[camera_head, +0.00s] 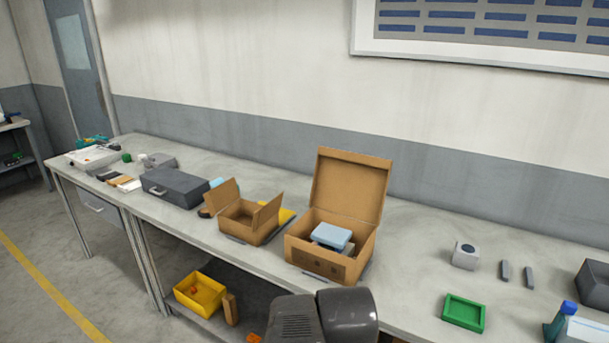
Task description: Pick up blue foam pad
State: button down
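A light blue, flat, block-shaped pad (333,236) lies inside the larger open cardboard box (317,263), on top of a darker item that is mostly hidden. It looks like the blue foam pad. Dark grey rounded parts of my own arm show at the bottom centre, in front of the bench and below the larger box. My gripper's fingers are not in view.
The larger box's lid stands upright at the back. A smaller open box (236,226) with raised flaps stands to its left, then a dark grey case (174,187). A yellow bin (199,304) sits on the lower shelf.

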aim_at(336, 237)
jog(key=i+l+u, duration=0.15)
jog(key=i+u, duration=0.15)
jog(key=i, duration=0.25)
jog(key=i+l+u, duration=0.3)
jog(key=i, duration=0.2)
jog(key=j, duration=0.1)
